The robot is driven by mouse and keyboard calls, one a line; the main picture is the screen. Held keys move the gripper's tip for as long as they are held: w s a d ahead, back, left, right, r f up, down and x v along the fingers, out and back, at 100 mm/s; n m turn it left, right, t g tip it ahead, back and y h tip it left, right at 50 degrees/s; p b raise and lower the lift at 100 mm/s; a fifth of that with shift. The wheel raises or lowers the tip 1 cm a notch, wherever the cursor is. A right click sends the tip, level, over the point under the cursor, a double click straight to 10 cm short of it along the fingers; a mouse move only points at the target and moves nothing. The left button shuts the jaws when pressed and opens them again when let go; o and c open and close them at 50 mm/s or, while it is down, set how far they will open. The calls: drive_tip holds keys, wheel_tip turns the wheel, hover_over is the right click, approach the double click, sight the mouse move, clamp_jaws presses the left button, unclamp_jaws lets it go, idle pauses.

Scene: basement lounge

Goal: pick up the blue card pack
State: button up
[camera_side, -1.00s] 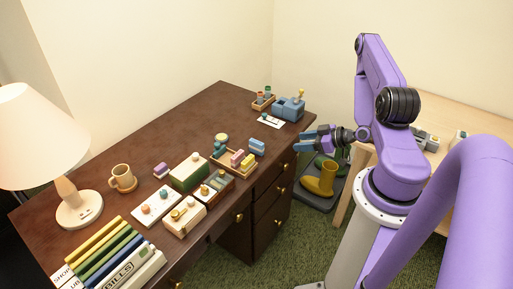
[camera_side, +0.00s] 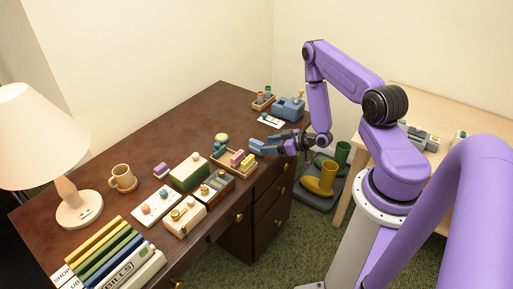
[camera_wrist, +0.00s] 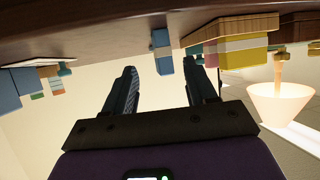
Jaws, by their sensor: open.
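The blue card pack (camera_side: 256,146) stands on the dark desk near its right edge, beside a wooden tray. In the wrist view, where the desk is at the top, the blue pack (camera_wrist: 162,54) shows between my two fingertips, with a gap on either side. My gripper (camera_side: 271,144) is open, held low over the desk edge from the right, with its fingertips at the pack. My fingers (camera_wrist: 163,76) also show in the wrist view and hold nothing. From the side, the fingers partly overlap the pack's right end.
The wooden tray (camera_side: 224,166) with pink and yellow blocks is just left of the pack. A blue-grey organizer (camera_side: 288,108) and a white card (camera_side: 270,121) lie behind. A green box (camera_side: 189,172), a mug (camera_side: 122,178) and a lamp (camera_side: 70,200) are farther left.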

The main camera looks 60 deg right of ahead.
sight(262, 143)
drive_tip(key=shift+a+x, duration=0.2)
drive_tip(key=shift+x, duration=1.75)
drive_tip(key=shift+r, duration=0.15)
clamp_jaws()
